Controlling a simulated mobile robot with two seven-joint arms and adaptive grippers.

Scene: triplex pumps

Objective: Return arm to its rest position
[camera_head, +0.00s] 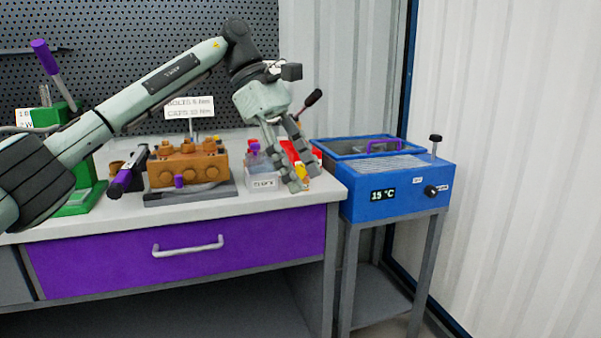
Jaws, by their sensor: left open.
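My left arm comes in from the left and reaches across above the workbench (215,204). My left gripper (298,186) points down near the bench's right end, with its fingers apart. It hangs in front of a small white labelled bin (262,181) and a red container (290,150). A small yellow item (301,171) shows beside the fingers; I cannot tell whether it touches them. My right gripper is not in view.
An orange-brown pump block (187,166) sits on a grey base at mid-bench. A green press (84,197) with a purple-handled lever stands left. A blue bath unit (400,196) reading 15 °C stands right. A sign (190,107) and pegboard (130,60) are behind.

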